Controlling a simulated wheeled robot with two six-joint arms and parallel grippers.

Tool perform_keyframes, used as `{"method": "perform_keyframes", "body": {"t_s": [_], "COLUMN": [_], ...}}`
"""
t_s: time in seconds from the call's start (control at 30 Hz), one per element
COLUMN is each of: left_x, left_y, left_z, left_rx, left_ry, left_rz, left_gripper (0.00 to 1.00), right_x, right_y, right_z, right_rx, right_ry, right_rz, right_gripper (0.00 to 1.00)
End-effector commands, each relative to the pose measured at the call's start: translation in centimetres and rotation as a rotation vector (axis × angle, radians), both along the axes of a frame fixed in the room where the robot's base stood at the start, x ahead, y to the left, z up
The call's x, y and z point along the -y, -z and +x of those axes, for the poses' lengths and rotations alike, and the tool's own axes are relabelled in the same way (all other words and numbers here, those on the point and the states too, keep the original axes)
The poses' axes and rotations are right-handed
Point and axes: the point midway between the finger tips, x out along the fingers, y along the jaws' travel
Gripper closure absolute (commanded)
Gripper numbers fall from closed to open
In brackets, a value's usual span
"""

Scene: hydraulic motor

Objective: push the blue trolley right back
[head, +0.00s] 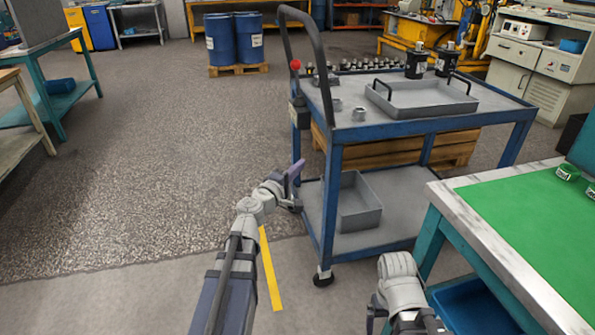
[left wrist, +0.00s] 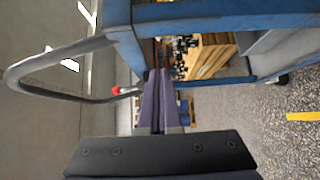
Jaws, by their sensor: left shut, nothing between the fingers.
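The blue trolley (head: 336,192) stands ahead of me, with a grey top, a lower shelf and a dark push handle rising at its near left end. Its blue frame also fills the top of the left wrist view (left wrist: 210,17), with the curved handle (left wrist: 50,58) at the left. My left gripper (head: 297,172) is shut and empty, close beside the trolley's near left post, below the handle; I cannot tell whether it touches. In the left wrist view its purple fingers (left wrist: 159,95) are together. My right arm shows at the bottom, but its fingers are not visible.
A grey tray (head: 425,100) and several motor parts sit on the trolley's top. A grey bin (head: 358,205) is on its lower shelf. A wooden pallet (head: 400,150) is behind it. A green-topped table (head: 530,225) stands close at the right. Open floor (head: 170,170) lies left.

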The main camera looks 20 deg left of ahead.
Motion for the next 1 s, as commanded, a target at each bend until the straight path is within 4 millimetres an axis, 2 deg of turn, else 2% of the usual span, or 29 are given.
{"method": "perform_keyframes", "body": {"t_s": [0.03,0.1,0.3,0.4,0.6,1.0], "left_x": [0.2,0.5,1.5,2.9,4.2,4.4], "left_y": [0.0,0.0,0.0,0.0,0.0,0.0], "left_z": [1.6,3.1,6.3,6.9,7.7,7.8], "left_rx": [0.0,0.0,0.0,0.0,0.0,0.0], "left_ry": [0.002,0.003,0.004,0.004,0.002,0.0], "left_rz": [0.0,0.0,0.0,0.0,0.001,0.001], "left_gripper": [1.0,1.0,1.0,1.0,1.0,1.0], "right_x": [0.0,0.0,0.0,0.0,0.0,0.0], "right_y": [0.0,0.0,0.0,0.0,0.0,0.0], "right_z": [0.0,0.0,0.0,0.0,0.0,0.0], "right_rx": [0.0,0.0,0.0,0.0,0.0,0.0], "right_ry": [0.0,0.0,0.0,0.0,0.0,0.0], "right_rz": [0.0,0.0,0.0,0.0,0.0,0.0], "right_gripper": [0.09,0.09,0.09,0.09,0.09,0.09]}}
